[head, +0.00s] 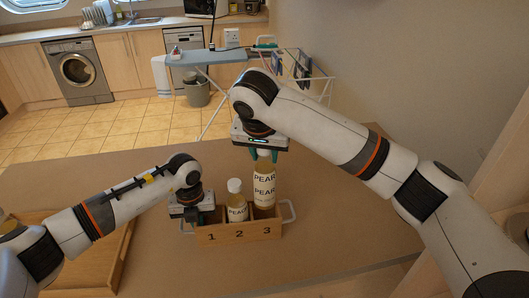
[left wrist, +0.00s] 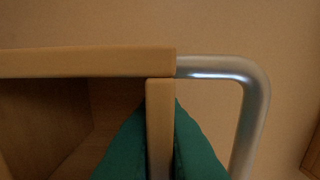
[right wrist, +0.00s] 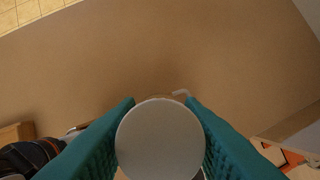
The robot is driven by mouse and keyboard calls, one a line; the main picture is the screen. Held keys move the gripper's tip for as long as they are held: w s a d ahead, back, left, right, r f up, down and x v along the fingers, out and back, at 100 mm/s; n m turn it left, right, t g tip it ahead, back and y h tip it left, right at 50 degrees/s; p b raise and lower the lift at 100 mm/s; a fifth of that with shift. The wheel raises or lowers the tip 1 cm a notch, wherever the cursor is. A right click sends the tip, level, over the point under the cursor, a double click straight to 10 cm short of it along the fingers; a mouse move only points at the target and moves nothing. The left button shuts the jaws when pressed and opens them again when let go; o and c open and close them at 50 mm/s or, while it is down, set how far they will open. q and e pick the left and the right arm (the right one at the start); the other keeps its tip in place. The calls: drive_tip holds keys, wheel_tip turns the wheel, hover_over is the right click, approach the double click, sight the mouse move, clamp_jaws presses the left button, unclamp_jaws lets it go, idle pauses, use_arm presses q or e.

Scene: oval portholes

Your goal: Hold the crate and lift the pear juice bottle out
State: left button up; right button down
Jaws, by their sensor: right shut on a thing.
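The wooden crate (head: 222,238), marked 1, 2, 3 on its front, stands on the table with a metal handle at each end. My left gripper (head: 191,219) is at its left end; in the left wrist view the teal fingers are closed on both sides of the end wall (left wrist: 160,125), beside the handle (left wrist: 250,100). A tall pear juice bottle (head: 264,190) is upright at compartment 3, mostly above the rim; its bottom is hidden. My right gripper (head: 264,155) is shut on its pale cap (right wrist: 160,140). A lower white-capped pear bottle (head: 237,207) stands in compartment 2.
A drying rack (head: 305,75) stands beyond the table.

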use_arm(q)
drive_tip(key=o, duration=0.5)
drive_tip(key=shift+c, duration=0.2)
